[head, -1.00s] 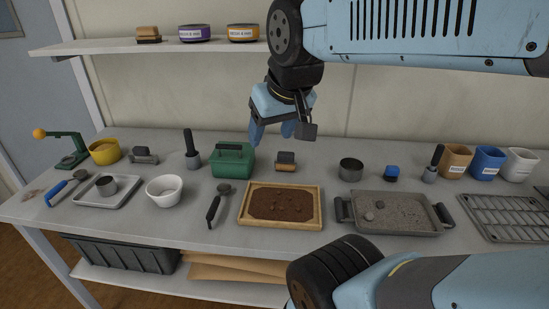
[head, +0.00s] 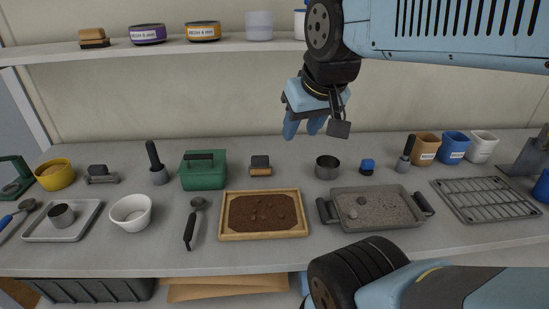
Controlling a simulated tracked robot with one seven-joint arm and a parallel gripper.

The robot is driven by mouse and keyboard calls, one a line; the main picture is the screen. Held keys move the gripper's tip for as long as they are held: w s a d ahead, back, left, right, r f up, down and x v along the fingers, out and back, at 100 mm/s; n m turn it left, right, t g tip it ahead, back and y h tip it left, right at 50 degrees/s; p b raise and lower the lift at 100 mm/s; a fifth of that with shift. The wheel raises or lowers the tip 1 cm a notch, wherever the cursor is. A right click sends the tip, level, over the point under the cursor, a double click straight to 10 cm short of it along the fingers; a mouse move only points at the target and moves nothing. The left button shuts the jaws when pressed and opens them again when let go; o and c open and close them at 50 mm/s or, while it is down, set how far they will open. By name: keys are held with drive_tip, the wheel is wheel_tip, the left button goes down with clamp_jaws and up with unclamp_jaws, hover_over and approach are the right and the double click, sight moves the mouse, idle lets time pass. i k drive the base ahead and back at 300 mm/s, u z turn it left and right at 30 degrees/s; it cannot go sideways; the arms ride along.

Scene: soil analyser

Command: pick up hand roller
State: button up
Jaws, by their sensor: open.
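Two things on the bench look like a hand roller, and I cannot tell for sure which is meant. One (head: 260,166) has a dark block on top and a tan wooden cylinder below, behind the soil tray. The other (head: 102,175) has a dark grip and a grey cylinder, at the left between the yellow bowl and a dark-handled tool. My gripper (head: 303,129) is open and empty, pointing down above the back of the bench. In the picture it is up and right of the tan roller, apart from it.
The wooden soil tray (head: 263,237) and grey sand tray (head: 383,229) lie in front. A shelf (head: 115,52) with tins runs above.

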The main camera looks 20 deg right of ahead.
sight(260, 166)
drive_tip(key=i, duration=0.15)
drive_tip(key=z, duration=2.4)
drive_tip(key=k, duration=1.7)
drive_tip(key=u, duration=1.1)
drive_tip(key=i, duration=1.05)
drive_tip(key=z, duration=0.05)
